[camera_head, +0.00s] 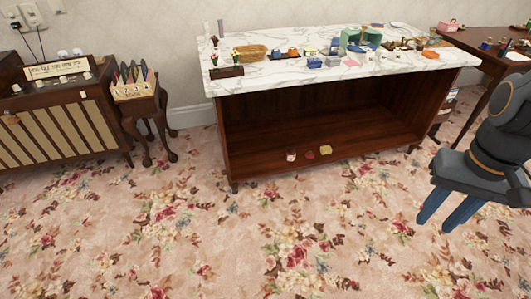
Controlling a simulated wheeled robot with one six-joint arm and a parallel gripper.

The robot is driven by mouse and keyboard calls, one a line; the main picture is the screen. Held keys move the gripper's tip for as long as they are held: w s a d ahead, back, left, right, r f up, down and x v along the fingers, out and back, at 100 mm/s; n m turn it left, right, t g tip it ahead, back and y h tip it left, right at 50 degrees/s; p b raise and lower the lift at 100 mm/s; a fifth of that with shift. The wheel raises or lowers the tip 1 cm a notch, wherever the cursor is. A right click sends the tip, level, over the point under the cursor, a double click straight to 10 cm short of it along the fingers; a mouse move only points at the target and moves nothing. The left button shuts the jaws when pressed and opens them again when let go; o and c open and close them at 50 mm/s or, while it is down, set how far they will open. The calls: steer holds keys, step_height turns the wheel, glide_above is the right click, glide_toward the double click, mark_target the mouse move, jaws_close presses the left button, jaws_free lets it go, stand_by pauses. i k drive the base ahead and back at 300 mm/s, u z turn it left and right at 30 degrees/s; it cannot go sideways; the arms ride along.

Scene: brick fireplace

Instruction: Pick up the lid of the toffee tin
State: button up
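I cannot tell for sure which thing is the toffee tin or its lid; the items are too small in this view. Many small items stand on the marble top (290,74) of the wooden counter. They include a blue box (314,63), a wicker basket (250,52) and a green box-like thing (360,37). On its lower shelf lie a small whitish-red item (291,155), a red item (309,155) and a yellow item (325,150). My gripper (434,225) hangs at the right above the carpet, its two blue fingers apart and empty, away from the counter.
A wooden cabinet (62,125) with a striped front stands at the left. Beside it is a small curved-leg table (151,106) with a rack of pointed items. Another wooden table (472,42) with a pink box (447,25) is at the back right. The flowered carpet (190,235) in front is clear.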

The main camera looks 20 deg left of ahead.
mark_target(310, 155)
steer(key=u, duration=0.5)
steer(key=i, duration=1.25)
steer(key=z, duration=0.4)
